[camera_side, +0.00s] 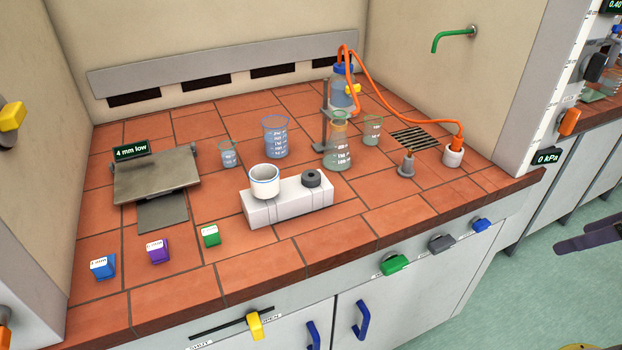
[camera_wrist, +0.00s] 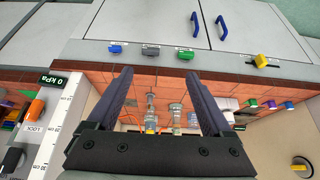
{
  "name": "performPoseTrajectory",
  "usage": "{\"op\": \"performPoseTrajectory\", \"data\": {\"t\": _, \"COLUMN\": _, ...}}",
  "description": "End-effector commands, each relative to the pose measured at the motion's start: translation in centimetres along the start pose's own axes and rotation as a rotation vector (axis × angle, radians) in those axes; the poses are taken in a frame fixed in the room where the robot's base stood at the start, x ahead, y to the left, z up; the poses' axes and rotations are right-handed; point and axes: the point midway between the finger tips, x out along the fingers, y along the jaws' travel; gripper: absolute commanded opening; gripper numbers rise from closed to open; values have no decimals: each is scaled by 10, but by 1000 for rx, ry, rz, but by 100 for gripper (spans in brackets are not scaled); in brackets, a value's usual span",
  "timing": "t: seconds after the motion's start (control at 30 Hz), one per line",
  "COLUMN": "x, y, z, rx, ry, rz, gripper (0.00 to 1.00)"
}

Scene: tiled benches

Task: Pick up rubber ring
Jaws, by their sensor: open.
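The rubber ring (camera_side: 312,178) is a small dark grey ring with a hole. In the side view, my gripper's fingers (camera_side: 590,238) show at the far right edge, out over the floor and well away from the ring. I cannot clearly make out the ring in the wrist view.
Glass beakers (camera_side: 275,136), a stand (camera_side: 323,125) and a flask with an orange hose (camera_side: 343,90) are behind the block. A grey cone-shaped piece (camera_side: 407,165) stands to the right. Coloured cubes (camera_side: 158,251) sit at front left. Tiles in front of the block are clear.

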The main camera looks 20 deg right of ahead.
Motion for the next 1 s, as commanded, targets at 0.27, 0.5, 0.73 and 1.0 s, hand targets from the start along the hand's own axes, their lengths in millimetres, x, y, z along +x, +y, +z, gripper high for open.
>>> {"op": "performPoseTrajectory", "data": {"t": 0.27, "x": -12, "y": -6, "z": -66, "rx": 71, "ry": -55, "rz": 18, "gripper": 85}}
{"op": "performPoseTrajectory", "data": {"t": 0.5, "x": -7, "y": -28, "z": -162, "rx": 198, "ry": -118, "rz": 78, "gripper": 85}}
{"op": "performPoseTrajectory", "data": {"t": 0.73, "x": 23, "y": -67, "z": -243, "rx": 329, "ry": -147, "rz": 162, "gripper": 85}}
{"op": "performPoseTrajectory", "data": {"t": 1.0, "x": 81, "y": -132, "z": -310, "rx": 494, "ry": -136, "rz": 275, "gripper": 85}}
